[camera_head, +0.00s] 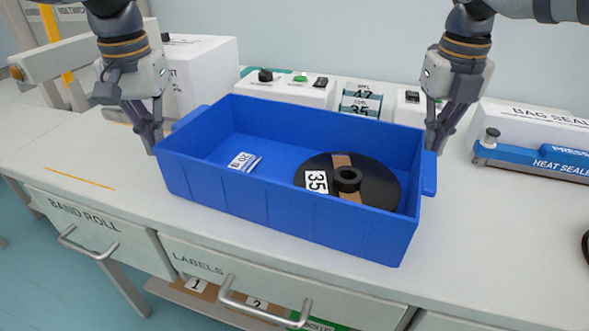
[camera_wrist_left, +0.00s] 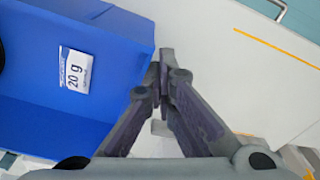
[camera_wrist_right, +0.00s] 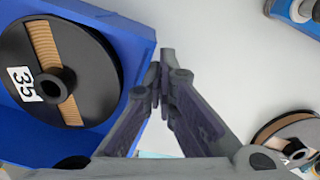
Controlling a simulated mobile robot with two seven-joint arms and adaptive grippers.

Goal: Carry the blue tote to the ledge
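The blue tote (camera_head: 280,207) is level over the white bench top; I cannot tell whether it touches it. In it are a white 20 g label packet (camera_head: 244,162) and a black reel (camera_head: 378,183) marked 35. My left gripper (camera_head: 150,143) is at the tote's left end, its fingers closed together at the end rim in the left wrist view (camera_wrist_left: 160,78). My right gripper (camera_head: 434,140) is at the right end, its fingers closed together at the rim in the right wrist view (camera_wrist_right: 160,78). The fingertips partly hide the grip. I cannot identify the ledge.
Behind the tote stand a white box (camera_head: 200,68), a button panel (camera_head: 290,88) and a number display (camera_head: 361,101). A blue heat sealer (camera_head: 535,160) stands at the right. Another reel (camera_wrist_right: 290,140) lies on the bench. Drawers with handles (camera_head: 262,305) are below the front edge.

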